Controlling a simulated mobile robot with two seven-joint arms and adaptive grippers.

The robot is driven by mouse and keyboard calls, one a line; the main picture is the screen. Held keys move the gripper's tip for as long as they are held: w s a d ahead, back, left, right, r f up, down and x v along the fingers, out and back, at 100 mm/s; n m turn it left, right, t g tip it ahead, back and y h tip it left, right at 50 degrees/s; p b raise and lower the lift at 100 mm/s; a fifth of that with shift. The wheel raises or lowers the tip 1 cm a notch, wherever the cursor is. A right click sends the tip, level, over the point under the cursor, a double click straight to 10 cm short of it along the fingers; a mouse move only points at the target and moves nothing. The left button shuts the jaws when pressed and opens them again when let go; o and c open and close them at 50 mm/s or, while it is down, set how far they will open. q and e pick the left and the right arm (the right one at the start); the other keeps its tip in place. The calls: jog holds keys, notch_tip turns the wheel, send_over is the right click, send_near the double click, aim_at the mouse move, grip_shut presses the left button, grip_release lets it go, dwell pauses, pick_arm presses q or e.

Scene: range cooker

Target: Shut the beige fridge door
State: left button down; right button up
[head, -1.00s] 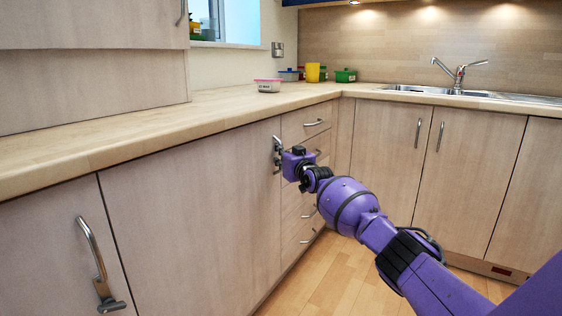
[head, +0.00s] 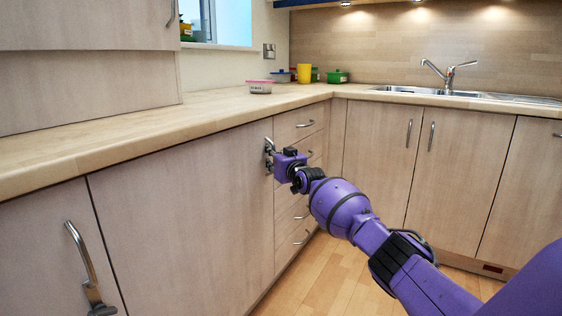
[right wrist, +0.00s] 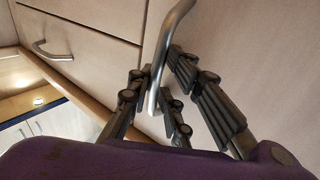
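The beige fridge door (head: 190,215) is a flat pale wood panel under the worktop. It looks flush with the cabinet fronts around it; a small gap could not be made out. My right gripper (head: 271,157) is at the metal handle by the door's upper right edge. In the right wrist view the curved handle (right wrist: 157,82) runs between the dark fingers of my right gripper (right wrist: 160,85), which lie on both sides of it, close to it. I cannot tell whether they grip it. My left gripper is not in view.
A wooden worktop (head: 150,130) runs above the door. Drawers (head: 295,213) stand to its right and another handled door (head: 40,260) to its left. Small tubs and a yellow cup (head: 304,73) stand on the worktop. The wooden floor (head: 325,275) is clear.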

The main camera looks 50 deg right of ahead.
jog(key=shift+o, duration=1.2)
jog(key=v, duration=1)
jog(key=shift+s+f, duration=0.25)
jog(key=shift+s, duration=0.15)
jog(key=shift+o, duration=1)
jog(key=shift+s+a, duration=0.1)
jog(key=shift+s, duration=0.3)
jog(key=shift+o, duration=0.9)
jog(key=shift+a+r, duration=0.1)
jog(key=shift+r, duration=0.05)
jog(key=shift+s+d, duration=0.2)
jog(key=shift+d, duration=0.1)
jog(key=shift+c, duration=0.3)
jog(key=shift+s+d+p, duration=0.25)
jog(key=shift+s+p, duration=0.05)
jog(key=shift+s, duration=0.1)
jog(key=shift+c, duration=1.4)
jog(key=shift+s+d+r+p, duration=0.1)
jog(key=shift+s+p, duration=0.45)
jog(key=shift+s, duration=0.15)
jog(key=shift+s+d+r+p, duration=0.1)
jog(key=shift+s+p, duration=0.4)
jog(key=shift+s, duration=0.2)
jog(key=shift+c, duration=1.4)
jog(key=shift+s+d+p, duration=0.25)
jog(key=shift+s+p, duration=0.5)
jog(key=shift+s, duration=0.5)
jog(key=shift+s+d+p, duration=0.25)
jog(key=shift+s+p, duration=0.5)
jog(key=shift+s, duration=0.5)
